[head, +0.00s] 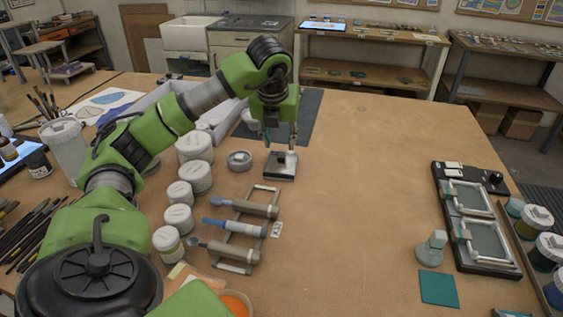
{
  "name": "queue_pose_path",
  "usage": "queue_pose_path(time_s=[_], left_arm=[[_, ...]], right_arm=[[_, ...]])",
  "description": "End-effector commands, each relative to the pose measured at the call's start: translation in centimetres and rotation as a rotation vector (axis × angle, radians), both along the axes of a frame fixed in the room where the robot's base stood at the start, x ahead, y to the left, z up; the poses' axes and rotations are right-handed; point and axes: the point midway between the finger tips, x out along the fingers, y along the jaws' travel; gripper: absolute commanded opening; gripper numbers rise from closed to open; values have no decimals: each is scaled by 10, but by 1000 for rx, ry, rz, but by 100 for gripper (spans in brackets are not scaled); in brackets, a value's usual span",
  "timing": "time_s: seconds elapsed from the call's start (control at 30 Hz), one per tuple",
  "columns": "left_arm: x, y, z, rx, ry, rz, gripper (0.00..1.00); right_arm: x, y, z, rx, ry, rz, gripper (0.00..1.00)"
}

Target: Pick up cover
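My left gripper (280,145) points down over the table, with its two fingers apart. A small grey square item with a dark patch (281,169) lies directly under the fingertips. I cannot tell whether the fingers touch it, and nothing clearly shows held between them. Which thing is the cover is not certain. A round grey lidded tin (239,160) stands just left of the gripper. Several jars with white lids (194,147) stand further left. My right gripper is out of view.
A tool rack (234,267) with several handled tools lies in front of the gripper. A dark mat (308,112) lies behind it. A black tray with framed panels (478,267), a teal square (438,288) and a pale stamp-like item (432,247) are at right. The table's middle right is clear.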

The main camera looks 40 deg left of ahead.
Motion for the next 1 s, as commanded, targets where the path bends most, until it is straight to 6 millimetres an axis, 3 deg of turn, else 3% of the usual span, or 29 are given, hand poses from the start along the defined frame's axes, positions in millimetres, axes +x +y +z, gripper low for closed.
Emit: queue_pose_path(time_s=[0.17,0.5,0.77,0.9,1.0], left_arm=[[2,2,-11,0,4,0,35],[14,7,-53,0,1,0,35],[15,7,-56,0,0,-1,35],[15,7,-55,0,0,-1,0],[15,7,-55,0,0,-1,0]], right_arm=[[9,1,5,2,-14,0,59],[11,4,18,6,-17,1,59],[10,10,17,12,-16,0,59],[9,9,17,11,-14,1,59],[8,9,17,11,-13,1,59]])
